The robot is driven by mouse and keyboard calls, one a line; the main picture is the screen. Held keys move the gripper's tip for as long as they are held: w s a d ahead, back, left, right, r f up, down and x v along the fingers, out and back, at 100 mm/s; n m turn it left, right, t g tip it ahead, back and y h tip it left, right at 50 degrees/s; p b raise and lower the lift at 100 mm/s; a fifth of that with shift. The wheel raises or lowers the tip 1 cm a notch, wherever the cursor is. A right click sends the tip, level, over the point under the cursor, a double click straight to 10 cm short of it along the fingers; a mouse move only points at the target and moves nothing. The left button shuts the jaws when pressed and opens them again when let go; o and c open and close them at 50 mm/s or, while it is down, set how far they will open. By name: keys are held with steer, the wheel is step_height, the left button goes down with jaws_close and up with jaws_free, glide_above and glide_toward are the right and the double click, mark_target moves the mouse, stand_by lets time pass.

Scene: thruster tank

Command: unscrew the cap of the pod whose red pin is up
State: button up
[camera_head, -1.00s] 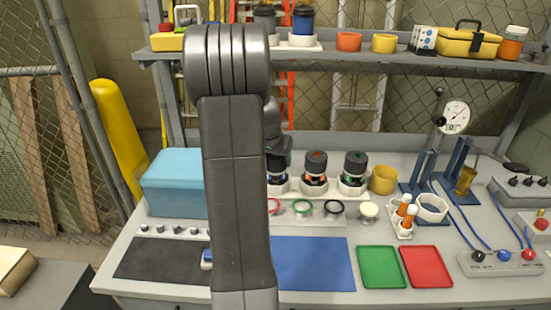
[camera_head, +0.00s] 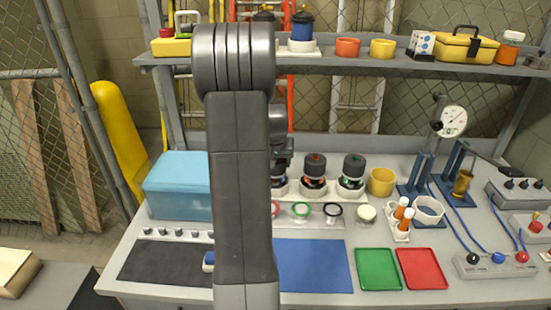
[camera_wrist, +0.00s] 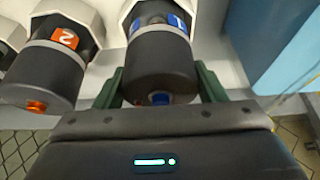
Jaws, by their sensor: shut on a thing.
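In the wrist view my gripper (camera_wrist: 160,88) has its green fingers on both sides of the dark cap (camera_wrist: 160,70) of the pod marked 1 (camera_wrist: 165,20), shut on it. A blue disc (camera_wrist: 160,98) with a small red bit shows at the cap's top end. The pod marked 2 (camera_wrist: 65,38) stands beside it, with an orange disc on its cap. In the head view my arm partly hides the gripped pod (camera_head: 280,182). The orange-marked pod (camera_head: 314,172) and green-marked pod (camera_head: 352,172) stand to its right.
A blue box (camera_head: 175,185) is left of my arm. A blue mat (camera_head: 315,265), green tray (camera_head: 378,269) and red tray (camera_head: 421,268) lie at the front.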

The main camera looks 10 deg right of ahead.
steer(key=n+y, duration=0.1)
steer(key=n, duration=0.2)
steer(key=n+y+b, duration=0.1)
steer(key=n, duration=0.2)
steer(key=shift+f, duration=0.1)
steer(key=n+y+b, duration=0.1)
steer(key=n, duration=0.3)
steer(key=shift+g+y+b, duration=0.4)
steer(key=n+g+y, duration=0.1)
steer(key=n, duration=0.2)
steer(key=shift+n, duration=0.4)
steer(key=o, duration=1)
